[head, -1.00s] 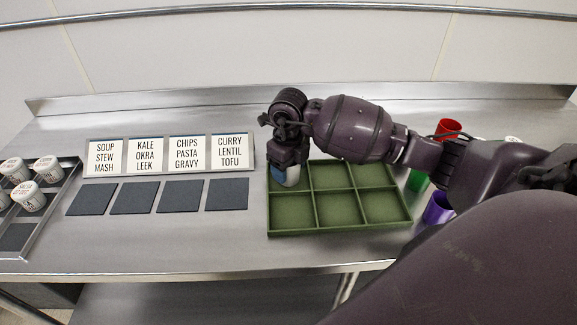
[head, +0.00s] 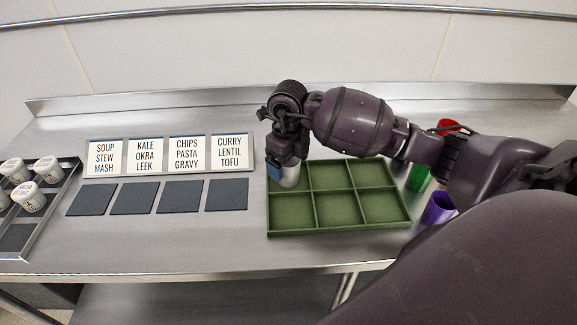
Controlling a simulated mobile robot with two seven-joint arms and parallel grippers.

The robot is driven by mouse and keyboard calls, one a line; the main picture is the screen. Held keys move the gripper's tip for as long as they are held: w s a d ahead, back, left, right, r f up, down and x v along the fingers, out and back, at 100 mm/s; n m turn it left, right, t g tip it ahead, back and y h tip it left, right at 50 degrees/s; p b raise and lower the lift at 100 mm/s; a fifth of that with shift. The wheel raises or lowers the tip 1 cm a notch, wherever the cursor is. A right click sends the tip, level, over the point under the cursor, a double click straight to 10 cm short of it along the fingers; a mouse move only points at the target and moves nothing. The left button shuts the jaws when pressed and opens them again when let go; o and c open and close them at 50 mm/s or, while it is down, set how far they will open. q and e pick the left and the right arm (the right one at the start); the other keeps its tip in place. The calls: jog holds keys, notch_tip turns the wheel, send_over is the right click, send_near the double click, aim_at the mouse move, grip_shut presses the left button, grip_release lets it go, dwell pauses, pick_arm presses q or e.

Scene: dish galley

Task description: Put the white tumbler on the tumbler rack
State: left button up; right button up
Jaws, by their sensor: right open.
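The tumbler rack (head: 338,230) is a green tray with several compartments, in the middle of the table. A white tumbler (head: 291,178) stands in its back left compartment, partly hidden by my right gripper. My right gripper (head: 280,172) is open and points down at the tumbler, with a blue-grey finger along its left side. Whether the fingers touch the tumbler cannot be told. My left gripper is not in view.
Red (head: 448,125), green (head: 418,178) and purple (head: 438,208) tumblers are at the right, partly under my right arm. Menu cards (head: 168,155) and dark square mats (head: 180,196) lie left of the rack. A metal tray (head: 62,195) holds white cups (head: 30,197) at far left.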

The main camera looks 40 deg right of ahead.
notch_tip(320, 180, up, 10)
jog(key=shift+r, duration=0.15)
dwell(0.6)
